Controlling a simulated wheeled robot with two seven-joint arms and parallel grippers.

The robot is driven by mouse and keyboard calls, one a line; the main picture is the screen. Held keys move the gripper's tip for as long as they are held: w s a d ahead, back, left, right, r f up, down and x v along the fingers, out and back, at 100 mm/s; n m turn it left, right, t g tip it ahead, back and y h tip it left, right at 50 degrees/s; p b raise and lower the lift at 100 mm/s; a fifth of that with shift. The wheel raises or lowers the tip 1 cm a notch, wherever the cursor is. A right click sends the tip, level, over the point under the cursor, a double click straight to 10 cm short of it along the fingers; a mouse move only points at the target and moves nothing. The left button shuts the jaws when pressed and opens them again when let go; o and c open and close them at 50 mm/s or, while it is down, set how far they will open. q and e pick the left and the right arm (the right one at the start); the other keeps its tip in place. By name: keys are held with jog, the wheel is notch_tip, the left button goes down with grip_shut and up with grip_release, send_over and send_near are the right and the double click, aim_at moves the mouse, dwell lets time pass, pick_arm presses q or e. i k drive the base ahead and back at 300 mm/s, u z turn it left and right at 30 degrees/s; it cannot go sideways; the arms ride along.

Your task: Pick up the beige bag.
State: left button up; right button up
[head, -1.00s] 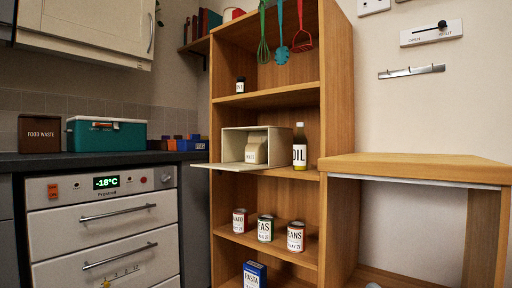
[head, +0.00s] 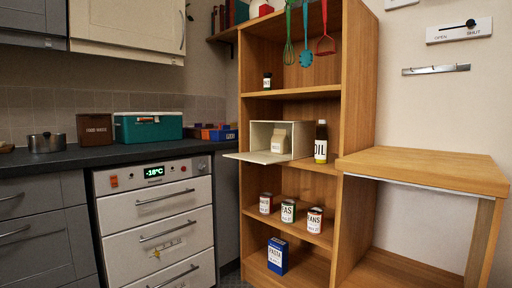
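The beige bag (head: 279,140) stands upright inside a cream box (head: 301,139) on the middle shelf of the wooden shelf unit. The box's front flap (head: 259,157) is folded down and juts out past the shelf edge. The bag has a white label, too small to read surely. Neither of my grippers is in the head view.
An oil bottle (head: 321,142) stands just right of the box. Several cans, among them one in the middle (head: 288,211), stand on the shelf below, with a blue pasta box (head: 278,256) at the bottom. A wooden table (head: 424,168) adjoins on the right; a counter (head: 98,153) runs left.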

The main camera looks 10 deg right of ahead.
aim_at(279, 142)
jog(key=u, duration=0.4)
jog(key=k, duration=0.45)
jog(key=u, duration=0.4)
jog(key=i, duration=1.2)
jog(key=z, duration=0.95)
jog(key=i, duration=0.9)
jog(key=z, duration=1.35)
jog(key=i, duration=0.3)
jog(key=z, duration=0.3)
